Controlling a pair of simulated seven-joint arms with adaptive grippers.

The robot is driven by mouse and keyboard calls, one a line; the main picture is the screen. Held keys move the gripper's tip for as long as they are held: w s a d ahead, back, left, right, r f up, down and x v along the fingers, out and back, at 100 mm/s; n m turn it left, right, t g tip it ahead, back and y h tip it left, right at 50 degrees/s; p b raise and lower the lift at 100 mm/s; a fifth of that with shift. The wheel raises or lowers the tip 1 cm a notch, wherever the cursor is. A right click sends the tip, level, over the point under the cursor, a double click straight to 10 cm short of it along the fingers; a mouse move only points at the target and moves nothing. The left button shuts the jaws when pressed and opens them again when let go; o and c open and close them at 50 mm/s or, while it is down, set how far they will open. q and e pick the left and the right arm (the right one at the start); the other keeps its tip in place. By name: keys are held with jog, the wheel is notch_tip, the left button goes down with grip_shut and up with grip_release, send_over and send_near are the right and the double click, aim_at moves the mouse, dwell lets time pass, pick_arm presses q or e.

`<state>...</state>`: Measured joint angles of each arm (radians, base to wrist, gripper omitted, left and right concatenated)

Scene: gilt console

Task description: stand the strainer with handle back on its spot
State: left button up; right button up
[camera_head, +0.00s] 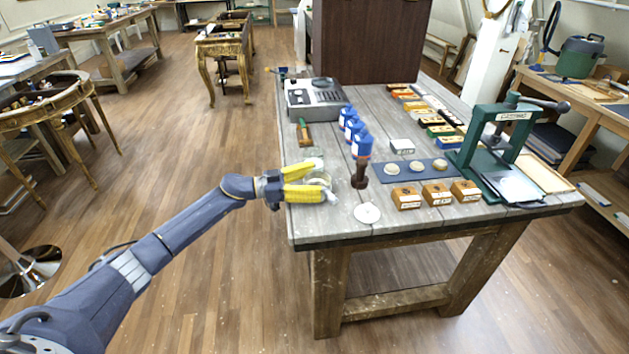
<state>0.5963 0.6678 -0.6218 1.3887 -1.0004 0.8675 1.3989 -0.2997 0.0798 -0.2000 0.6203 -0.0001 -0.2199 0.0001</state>
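My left gripper (323,180) reaches in over the left edge of the wooden table, its two yellow fingers with pale tips spread apart. A small, round, pale metallic thing (320,180) shows between the fingers, low over the tabletop. It looks like the strainer, but the fingers partly cover it and its handle is not clear. I cannot tell whether the fingers touch it. A flat white disc (367,213) lies on the table to the right of and nearer than the gripper. My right gripper is not in view.
A dark brown turned piece (359,176) stands just right of the gripper, beside blue-topped bottles (361,145). Wooden blocks (437,193), a blue mat (438,175) and a green press (493,150) fill the right. A grey device (315,99) stands farther back. The front-left tabletop is clear.

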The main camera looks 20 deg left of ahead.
pick_arm(q)
jog(key=shift+o, duration=0.6)
jog(key=shift+a+r, duration=0.1)
jog(key=shift+r, duration=0.05)
jog(key=v, duration=1.2)
